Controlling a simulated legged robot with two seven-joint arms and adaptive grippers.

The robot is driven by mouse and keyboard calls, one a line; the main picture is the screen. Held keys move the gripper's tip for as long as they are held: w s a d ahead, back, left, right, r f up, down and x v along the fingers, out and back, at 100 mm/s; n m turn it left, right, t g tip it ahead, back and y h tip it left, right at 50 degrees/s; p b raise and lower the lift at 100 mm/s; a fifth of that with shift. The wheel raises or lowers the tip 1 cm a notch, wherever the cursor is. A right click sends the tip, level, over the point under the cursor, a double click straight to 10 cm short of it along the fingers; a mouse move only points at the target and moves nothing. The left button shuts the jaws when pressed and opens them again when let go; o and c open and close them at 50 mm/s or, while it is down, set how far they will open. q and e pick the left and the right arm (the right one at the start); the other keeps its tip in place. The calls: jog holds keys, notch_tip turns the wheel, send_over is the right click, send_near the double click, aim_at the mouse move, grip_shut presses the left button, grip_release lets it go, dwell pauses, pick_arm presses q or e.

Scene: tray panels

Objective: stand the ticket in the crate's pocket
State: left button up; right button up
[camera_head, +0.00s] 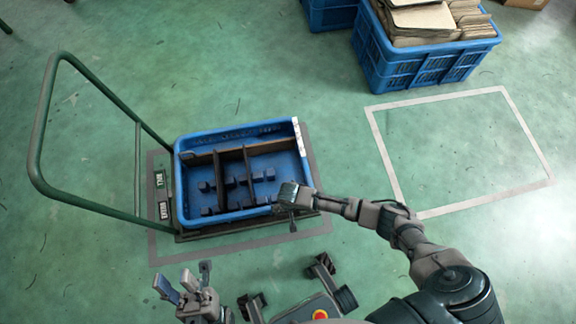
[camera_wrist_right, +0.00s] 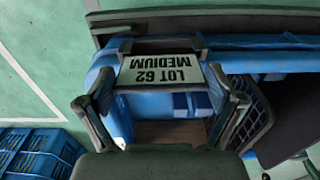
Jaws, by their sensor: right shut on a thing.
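The ticket (camera_wrist_right: 162,72) is a pale card reading "LOT 62 MEDIUM", upside down in the right wrist view. My right gripper (camera_wrist_right: 161,76) is shut on it, one finger at each side edge. A dark bracket (camera_wrist_right: 162,45), seemingly the crate's pocket, lies at the card's far edge; I cannot tell whether the card is inside it. In the head view my right gripper (camera_head: 291,197) is at the near right corner of the blue crate (camera_head: 183,170), and the ticket is not discernible there. My left gripper (camera_head: 186,281) is open and empty, in front of the crate.
The crate has dark dividers (camera_head: 232,170) and stands on a trolley with a green handle (camera_head: 44,120) rising at the left. Another blue crate (camera_head: 425,70), full of cardboard, stands at the back right. The floor inside the white outline (camera_head: 460,150) is clear.

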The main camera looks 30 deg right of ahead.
jog(key=shift+f, duration=0.5)
jog(key=shift+r, duration=0.1)
jog(key=shift+a, duration=0.15)
jog(key=shift+f, duration=0.2)
dwell(0.5)
jog(key=shift+f, duration=0.8)
jog(key=o, duration=0.6)
jog(key=shift+r, duration=0.15)
